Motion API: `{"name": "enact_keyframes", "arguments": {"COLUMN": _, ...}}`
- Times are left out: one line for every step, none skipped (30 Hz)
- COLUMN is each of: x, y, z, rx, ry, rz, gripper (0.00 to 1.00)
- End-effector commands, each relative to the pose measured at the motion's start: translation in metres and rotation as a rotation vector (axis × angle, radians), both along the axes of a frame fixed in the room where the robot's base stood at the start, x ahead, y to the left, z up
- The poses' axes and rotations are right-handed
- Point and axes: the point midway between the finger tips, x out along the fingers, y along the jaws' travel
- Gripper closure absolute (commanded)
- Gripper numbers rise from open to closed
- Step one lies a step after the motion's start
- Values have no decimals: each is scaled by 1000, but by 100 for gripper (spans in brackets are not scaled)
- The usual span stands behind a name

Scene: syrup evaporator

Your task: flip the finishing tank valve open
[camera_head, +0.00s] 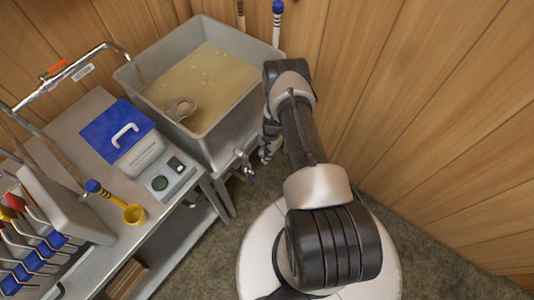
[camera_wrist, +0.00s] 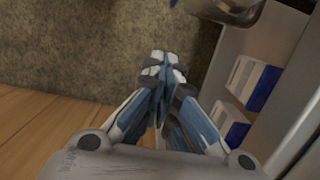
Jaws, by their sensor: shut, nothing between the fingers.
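The finishing tank (camera_head: 143,95) is a grey metal basin of amber syrup at the back, with a ladle in it. A small metal valve (camera_head: 246,166) sticks out low at its front right, with a dark bluish tip; its handle position is too small to tell. My gripper (camera_head: 268,155) hangs just right of the valve beside the tank, apart from it as far as I can see. In the wrist view my gripper (camera_wrist: 165,65) has its fingers together with nothing between them. A rounded metal part at the top edge there (camera_wrist: 230,10) is cut off and cannot be identified surely.
A wooden wall (camera_head: 430,100) stands close on the right. A shelf with blue-and-white boxes (camera_wrist: 245,80) is right of my gripper.

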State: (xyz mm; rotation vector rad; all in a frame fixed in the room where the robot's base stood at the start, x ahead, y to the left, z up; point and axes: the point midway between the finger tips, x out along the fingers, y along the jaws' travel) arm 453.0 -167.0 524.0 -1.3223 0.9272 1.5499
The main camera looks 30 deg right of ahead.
Motion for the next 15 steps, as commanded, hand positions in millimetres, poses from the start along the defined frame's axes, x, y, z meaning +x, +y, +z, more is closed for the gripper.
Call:
{"name": "enact_keyframes", "arguments": {"x": -1, "y": 2, "z": -16, "rx": 1, "ry": 1, "rz": 1, "gripper": 100}}
{"name": "enact_keyframes", "arguments": {"x": -1, "y": 3, "z": -23, "rx": 1, "ry": 1, "rz": 1, "gripper": 100}}
{"name": "enact_keyframes", "arguments": {"x": -2, "y": 5, "z": -31, "rx": 1, "ry": 1, "rz": 1, "gripper": 100}}
{"name": "enact_keyframes", "arguments": {"x": -2, "y": 5, "z": -37, "rx": 0, "ry": 1, "rz": 1, "gripper": 100}}
{"name": "enact_keyframes", "arguments": {"x": -2, "y": 6, "z": -42, "rx": 0, "ry": 0, "rz": 1, "gripper": 100}}
{"name": "enact_keyframes", "arguments": {"x": -3, "y": 9, "z": -46, "rx": 1, "ry": 1, "rz": 2, "gripper": 100}}
{"name": "enact_keyframes", "arguments": {"x": -5, "y": 16, "z": -43, "rx": 2, "ry": 1, "rz": 2, "gripper": 100}}
{"name": "enact_keyframes", "arguments": {"x": -7, "y": 21, "z": -42, "rx": 1, "ry": 2, "rz": 2, "gripper": 100}}
{"name": "enact_keyframes", "arguments": {"x": -9, "y": 26, "z": -42, "rx": 1, "ry": 1, "rz": 1, "gripper": 100}}
{"name": "enact_keyframes", "arguments": {"x": -10, "y": 29, "z": -42, "rx": 1, "ry": 1, "rz": 1, "gripper": 100}}
{"name": "enact_keyframes", "arguments": {"x": -11, "y": 32, "z": -42, "rx": 0, "ry": 0, "rz": 2, "gripper": 100}}
{"name": "enact_keyframes", "arguments": {"x": -12, "y": 35, "z": -42, "rx": 0, "ry": 0, "rz": 1, "gripper": 100}}
{"name": "enact_keyframes", "arguments": {"x": -13, "y": 38, "z": -42, "rx": 0, "ry": 0, "rz": 1, "gripper": 100}}
{"name": "enact_keyframes", "arguments": {"x": -14, "y": 40, "z": -43, "rx": 0, "ry": 0, "rz": 1, "gripper": 100}}
{"name": "enact_keyframes", "arguments": {"x": -15, "y": 41, "z": -43, "rx": 1, "ry": 0, "rz": 1, "gripper": 100}}
